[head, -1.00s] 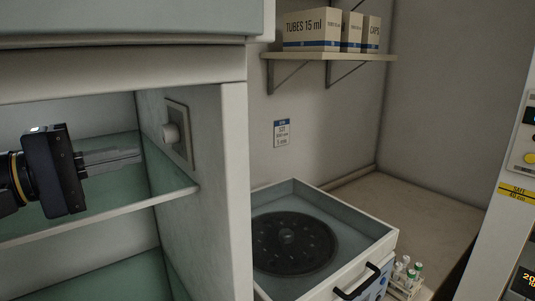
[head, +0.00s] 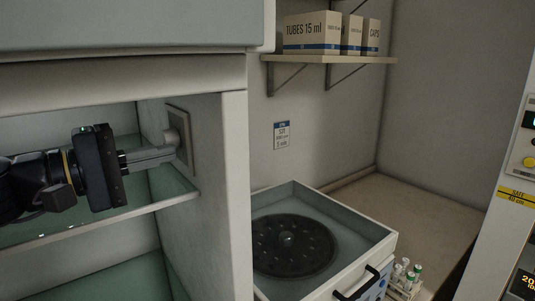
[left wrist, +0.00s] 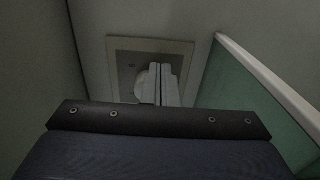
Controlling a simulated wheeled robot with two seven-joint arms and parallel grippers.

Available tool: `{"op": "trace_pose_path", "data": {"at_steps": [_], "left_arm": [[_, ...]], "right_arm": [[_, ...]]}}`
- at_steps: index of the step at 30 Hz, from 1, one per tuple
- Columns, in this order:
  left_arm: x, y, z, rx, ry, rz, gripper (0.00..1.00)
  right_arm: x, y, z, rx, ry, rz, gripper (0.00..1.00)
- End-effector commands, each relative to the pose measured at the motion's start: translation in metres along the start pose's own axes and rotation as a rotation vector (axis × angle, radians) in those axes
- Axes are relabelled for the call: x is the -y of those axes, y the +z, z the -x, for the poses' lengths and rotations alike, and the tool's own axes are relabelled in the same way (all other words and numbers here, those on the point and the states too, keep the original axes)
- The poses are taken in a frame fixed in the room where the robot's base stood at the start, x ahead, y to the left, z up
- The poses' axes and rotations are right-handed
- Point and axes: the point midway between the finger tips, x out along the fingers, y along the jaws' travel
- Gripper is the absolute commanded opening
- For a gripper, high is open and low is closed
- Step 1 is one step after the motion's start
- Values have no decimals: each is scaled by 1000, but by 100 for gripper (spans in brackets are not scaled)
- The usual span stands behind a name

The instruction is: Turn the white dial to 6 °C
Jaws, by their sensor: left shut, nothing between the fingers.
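The white dial (head: 173,134) sits on a square plate (head: 187,140) on the right inner wall of the cabinet. My left gripper (head: 176,148) is shut and empty. Its fingers reach the plate just below the dial in the head view and hide part of it. In the left wrist view the closed fingers (left wrist: 160,84) lie right beside the dial (left wrist: 142,83), on its right, over the plate (left wrist: 122,55). I cannot tell whether they touch the dial. The dial's markings are too small to read. My right gripper is not in view.
A glass shelf (head: 110,218) runs just below my left gripper; its edge also shows in the left wrist view (left wrist: 265,75). Right of the cabinet stand an open centrifuge (head: 330,220) and a rack of tubes (head: 405,275). Boxes (head: 312,35) sit on a wall shelf.

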Motion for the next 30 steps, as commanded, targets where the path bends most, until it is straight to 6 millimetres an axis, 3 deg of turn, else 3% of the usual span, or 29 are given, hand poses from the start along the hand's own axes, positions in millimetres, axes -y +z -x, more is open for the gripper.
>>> {"op": "trace_pose_path", "data": {"at_steps": [30], "left_arm": [[-13, -3, 0, -2, 2, 0, 0]], "right_arm": [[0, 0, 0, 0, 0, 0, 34]]}}
